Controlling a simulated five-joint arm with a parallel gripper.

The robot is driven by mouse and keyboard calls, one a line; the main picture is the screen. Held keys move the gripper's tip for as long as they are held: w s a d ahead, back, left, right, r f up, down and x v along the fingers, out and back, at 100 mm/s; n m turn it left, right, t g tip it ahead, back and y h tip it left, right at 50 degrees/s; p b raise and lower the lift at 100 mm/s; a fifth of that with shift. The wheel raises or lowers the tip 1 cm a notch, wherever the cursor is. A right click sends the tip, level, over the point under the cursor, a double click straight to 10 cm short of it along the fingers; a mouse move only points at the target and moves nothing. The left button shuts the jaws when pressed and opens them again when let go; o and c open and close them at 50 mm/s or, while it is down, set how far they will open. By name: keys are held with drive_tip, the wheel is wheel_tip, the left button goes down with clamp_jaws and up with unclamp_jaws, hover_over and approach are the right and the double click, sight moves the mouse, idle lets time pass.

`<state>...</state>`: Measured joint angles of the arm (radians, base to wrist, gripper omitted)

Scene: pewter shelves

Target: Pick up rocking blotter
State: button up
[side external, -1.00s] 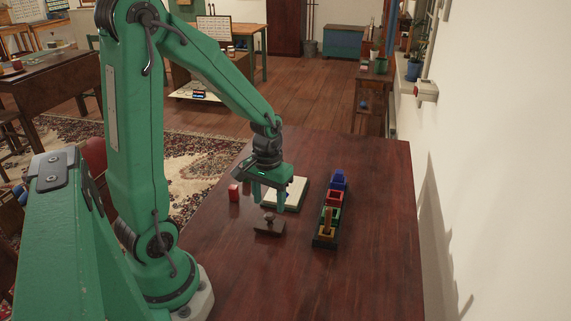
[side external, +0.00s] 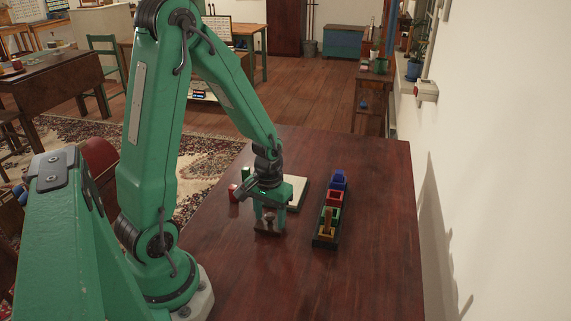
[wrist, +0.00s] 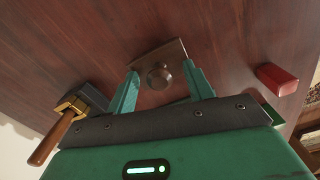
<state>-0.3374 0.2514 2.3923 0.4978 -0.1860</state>
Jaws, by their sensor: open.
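The rocking blotter (side external: 268,232) is a dark brown wooden piece with a round knob on top, lying on the dark red-brown table. In the wrist view the blotter (wrist: 172,52) shows its knob between my fingers. My gripper (side external: 269,225) is low over the blotter, pointing down, with its fingers apart on either side of the knob. In the wrist view my gripper (wrist: 161,70) is open. Whether the fingers touch the blotter I cannot tell. My gripper hides part of the blotter in the side view.
A black rack (side external: 323,243) with blue, red, green and gold holders stands to the right; a wooden handle (wrist: 47,142) rises from the gold one. A red block (side external: 233,193) stands to the left. A cream pad (side external: 298,188) lies behind. The table front is clear.

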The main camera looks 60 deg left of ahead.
sight(270, 215)
drive_tip(key=shift+f, duration=0.1)
idle(0.4)
drive_tip(key=c, duration=1.1)
drive_tip(key=shift+r, duration=0.2)
drive_tip(key=shift+r, duration=1.15)
drive_tip(key=shift+d+r, duration=0.25)
drive_tip(key=shift+r, duration=0.65)
drive_tip(key=d+r, duration=0.2)
drive_tip(key=d, duration=0.1)
drive_tip(key=s+d+r, duration=0.1)
drive_tip(key=d+r, duration=0.1)
drive_tip(key=d, duration=0.2)
drive_tip(key=s+d+r, duration=0.1)
drive_tip(key=d+r, duration=0.1)
drive_tip(key=d, duration=0.2)
drive_tip(key=shift+s+r, duration=0.2)
drive_tip(key=shift+r, duration=0.1)
